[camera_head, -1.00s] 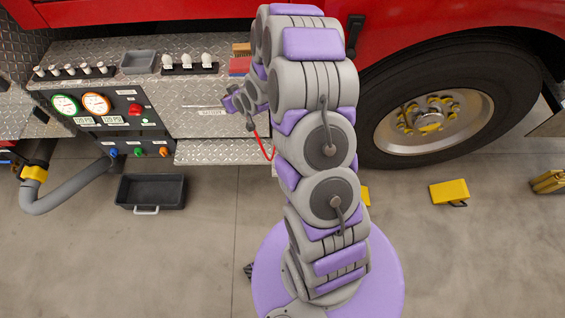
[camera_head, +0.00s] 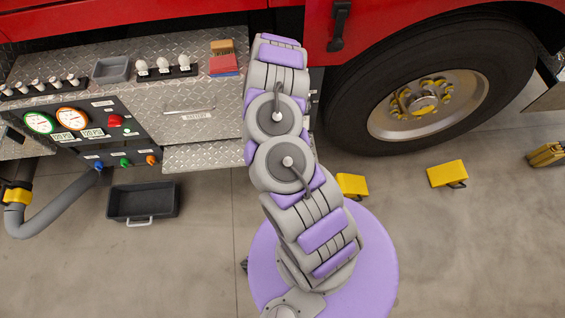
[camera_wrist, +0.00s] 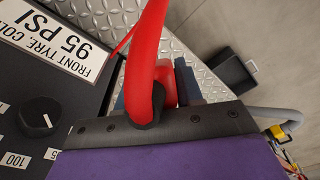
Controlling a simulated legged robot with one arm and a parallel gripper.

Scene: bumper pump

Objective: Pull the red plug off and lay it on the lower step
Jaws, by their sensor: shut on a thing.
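My gripper (camera_wrist: 158,92) is shut on a red plug (camera_wrist: 168,78) in the wrist view. A thick red cord (camera_wrist: 153,35) bends up from it, close to the camera, and covers part of the grip. A dark panel (camera_wrist: 55,75) with a knob and a "95 PSI" label is at the left. Whether the plug still touches a socket is hidden. The lower step (camera_head: 202,158) is a bare diamond-plate ledge left of my arm in the head view. My arm hides the gripper and plug there.
A dark tray (camera_head: 143,202) lies on the floor below the gauge panel (camera_head: 82,130). A grey hose (camera_head: 62,207) curves beside it. The upper step (camera_head: 130,92) holds a grey bin, several white fittings and a red block with a brush. The wheel (camera_head: 425,105) and yellow chocks (camera_head: 447,173) are at the right.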

